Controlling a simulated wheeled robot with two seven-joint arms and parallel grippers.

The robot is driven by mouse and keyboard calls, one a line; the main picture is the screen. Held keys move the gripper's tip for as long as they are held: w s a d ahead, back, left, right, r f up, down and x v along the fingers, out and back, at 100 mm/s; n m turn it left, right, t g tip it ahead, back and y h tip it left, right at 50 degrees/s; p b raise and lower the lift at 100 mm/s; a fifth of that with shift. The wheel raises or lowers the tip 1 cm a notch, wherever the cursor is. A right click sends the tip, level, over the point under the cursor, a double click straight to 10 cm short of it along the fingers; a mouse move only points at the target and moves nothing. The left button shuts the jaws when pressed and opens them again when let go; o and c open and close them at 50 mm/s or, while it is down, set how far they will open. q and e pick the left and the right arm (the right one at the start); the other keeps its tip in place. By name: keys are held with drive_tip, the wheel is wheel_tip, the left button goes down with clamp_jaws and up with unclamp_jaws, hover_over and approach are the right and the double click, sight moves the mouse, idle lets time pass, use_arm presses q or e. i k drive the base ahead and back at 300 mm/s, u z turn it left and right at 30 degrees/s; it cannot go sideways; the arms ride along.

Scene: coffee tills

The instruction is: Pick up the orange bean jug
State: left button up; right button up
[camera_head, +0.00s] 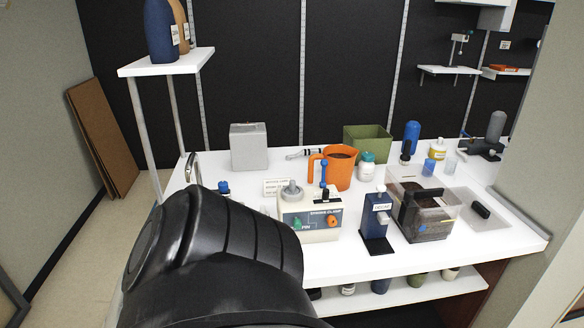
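The orange bean jug (340,172) stands upright on the white counter, near the middle of the head view. Its handle points left, and dark contents show inside its open top. A blue and black upright part in front overlaps its lower left side. A large black link of my arm fills the lower left foreground and hides part of the counter. Neither gripper's fingers can be seen, and nothing of mine touches the jug.
A cream machine (309,216) with knobs and a dark blue dispenser (376,222) stand in front of the jug. A clear bin (447,212) is to the right. A white-lidded bottle (366,168) is close beside the jug; a green box (368,140) and grey box (249,147) stand behind.

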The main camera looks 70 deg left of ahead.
sight(331, 169)
drive_tip(key=k, duration=0.15)
drive_tip(key=u, duration=1.35)
